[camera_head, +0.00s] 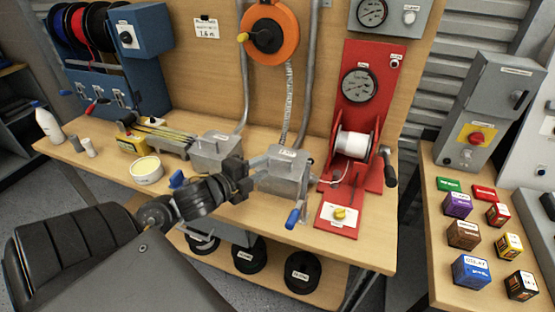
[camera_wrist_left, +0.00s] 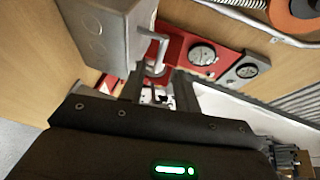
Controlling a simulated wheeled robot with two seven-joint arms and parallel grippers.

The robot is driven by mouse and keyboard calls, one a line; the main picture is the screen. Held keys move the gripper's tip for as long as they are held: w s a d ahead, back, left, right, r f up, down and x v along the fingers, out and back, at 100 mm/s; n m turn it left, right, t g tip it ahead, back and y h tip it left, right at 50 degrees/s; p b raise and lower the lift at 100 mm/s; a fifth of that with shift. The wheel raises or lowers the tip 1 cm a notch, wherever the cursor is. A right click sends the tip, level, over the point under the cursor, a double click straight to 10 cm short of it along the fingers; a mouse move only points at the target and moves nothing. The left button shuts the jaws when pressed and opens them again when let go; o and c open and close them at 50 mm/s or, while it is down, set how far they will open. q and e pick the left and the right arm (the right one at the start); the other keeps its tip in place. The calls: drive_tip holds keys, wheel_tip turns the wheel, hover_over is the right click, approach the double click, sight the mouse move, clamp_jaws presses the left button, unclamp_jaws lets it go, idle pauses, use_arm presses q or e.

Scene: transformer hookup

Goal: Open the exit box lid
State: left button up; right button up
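Two grey metal boxes stand on the wooden bench; their top labels are too small to read. The right one (camera_head: 281,183), probably the exit box, stands beside the red panel, and its lid looks closed. The other grey box (camera_head: 211,155) is further left. My left gripper (camera_head: 246,171) is at the left side of the right box. In the left wrist view, its two dark fingers (camera_wrist_left: 160,92) are apart. A grey box (camera_wrist_left: 106,40) with a pale bar handle (camera_wrist_left: 152,46) lies just beyond the fingertips; I cannot tell whether they touch. My right gripper is not in view.
A red panel (camera_head: 349,109) with a gauge and white spool (camera_head: 354,145) stands right of the box. A blue-handled lever (camera_head: 292,217) sticks out in front. Conduits and an orange reel (camera_head: 270,30) are behind.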

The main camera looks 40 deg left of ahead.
sight(278, 158)
use_arm(q)
drive_tip(key=w, duration=0.2)
drive_tip(key=w+f, duration=0.1)
drive_tip(key=w, duration=0.4)
drive_tip(key=shift+w+d+f, duration=0.15)
drive_tip(key=shift+d, duration=0.05)
drive_tip(key=shift+c, duration=0.3)
clamp_jaws()
